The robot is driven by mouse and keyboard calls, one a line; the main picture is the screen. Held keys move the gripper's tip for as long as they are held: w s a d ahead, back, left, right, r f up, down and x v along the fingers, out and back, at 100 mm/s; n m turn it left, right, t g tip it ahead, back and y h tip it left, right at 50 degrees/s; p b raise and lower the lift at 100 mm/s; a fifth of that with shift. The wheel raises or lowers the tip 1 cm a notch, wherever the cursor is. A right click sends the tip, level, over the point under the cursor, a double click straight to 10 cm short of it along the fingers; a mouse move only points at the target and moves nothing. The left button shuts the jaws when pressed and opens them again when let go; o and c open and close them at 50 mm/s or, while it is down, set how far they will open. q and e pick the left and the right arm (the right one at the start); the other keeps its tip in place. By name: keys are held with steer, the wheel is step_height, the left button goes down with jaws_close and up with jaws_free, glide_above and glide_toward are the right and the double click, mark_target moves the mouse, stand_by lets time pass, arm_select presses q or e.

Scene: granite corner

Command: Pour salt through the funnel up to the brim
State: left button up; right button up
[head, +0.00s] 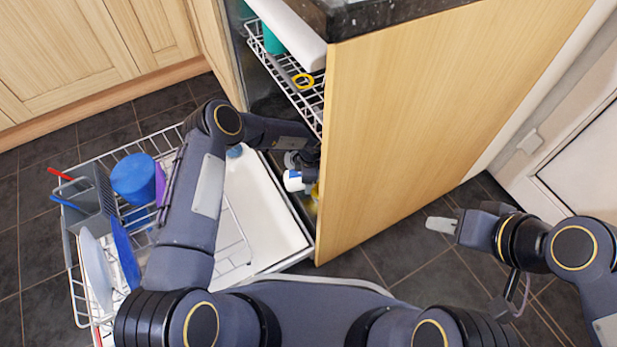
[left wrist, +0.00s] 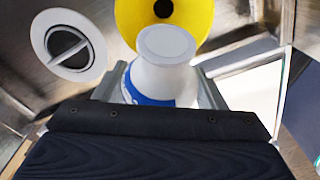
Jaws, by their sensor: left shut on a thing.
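My left gripper (left wrist: 160,95) is shut on a white and blue salt container (left wrist: 162,68), which also shows in the head view (head: 293,181) low inside the open dishwasher. The container's pale round end points towards the yellow funnel (left wrist: 130,14) and overlaps its near rim in the left wrist view. A sliver of yellow funnel shows in the head view (head: 313,194), mostly hidden by the cabinet side. No salt stream is visible. My right gripper (head: 462,222) is empty outside the cabinet, above the floor; its finger gap is unclear.
A round grey-white cap (left wrist: 68,40) sits left of the funnel. The dishwasher door (head: 255,205) is down, with a pulled-out rack (head: 95,165) of dishes at left. An upper rack (head: 300,100) hangs above my left forearm. A wooden panel (head: 420,110) stands right of the opening.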

arm_select(q)
steer(key=shift+y, duration=0.3)
steer(key=shift+f, duration=0.1)
steer(key=shift+y+b, duration=0.3)
steer(key=shift+y, duration=0.1)
steer(key=shift+a, duration=0.1)
steer(key=shift+f+y+b, duration=0.1)
steer(key=shift+y+b, duration=0.25)
steer(key=shift+y, duration=0.15)
